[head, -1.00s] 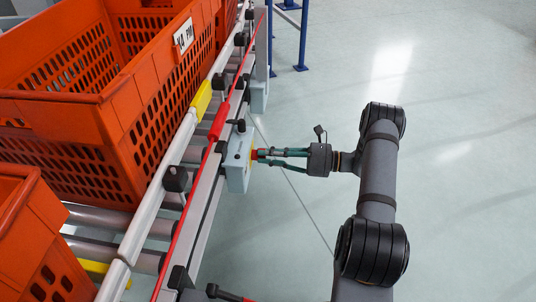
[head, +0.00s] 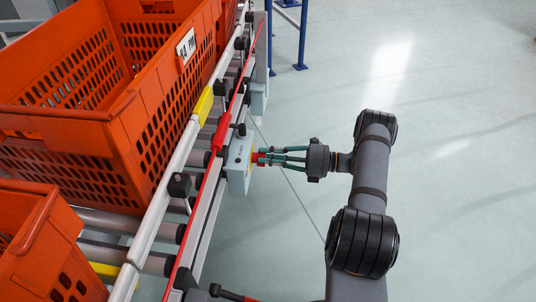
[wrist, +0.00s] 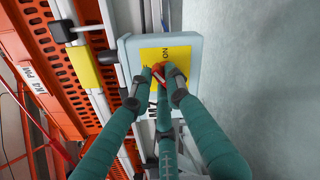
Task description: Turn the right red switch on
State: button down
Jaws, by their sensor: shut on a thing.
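The red switch (wrist: 159,76) is a knob on a yellow plate (wrist: 177,53) marked "ON", on the face of a pale grey box. In the head view the grey box (head: 238,163) is fixed to the right side of the conveyor frame, and the red switch (head: 258,157) faces right. My gripper (head: 267,156), with green fingers, reaches in from the right and is shut on the switch. In the wrist view the fingertips (wrist: 161,74) close around the knob and partly hide it, so its exact angle is hard to tell.
A second grey box (head: 259,98) sits farther along the rail. Orange totes (head: 125,120) stand on the roller conveyor (head: 118,222) at left. A red cord (head: 212,170) runs along the rail beside the box. The floor at right is clear, with blue posts (head: 302,38) at the back.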

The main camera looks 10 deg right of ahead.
jog(key=shift+w+d+f+m, duration=0.1)
jog(key=shift+f+m, duration=0.05)
jog(key=shift+m, duration=1.75)
jog(key=shift+w+d+f+m, duration=0.1)
jog(key=shift+m, duration=1.8)
jog(key=c, duration=1.7)
grip_release()
jog(key=shift+a, duration=0.1)
jog(key=shift+o, duration=0.2)
jog(key=v, duration=1.2)
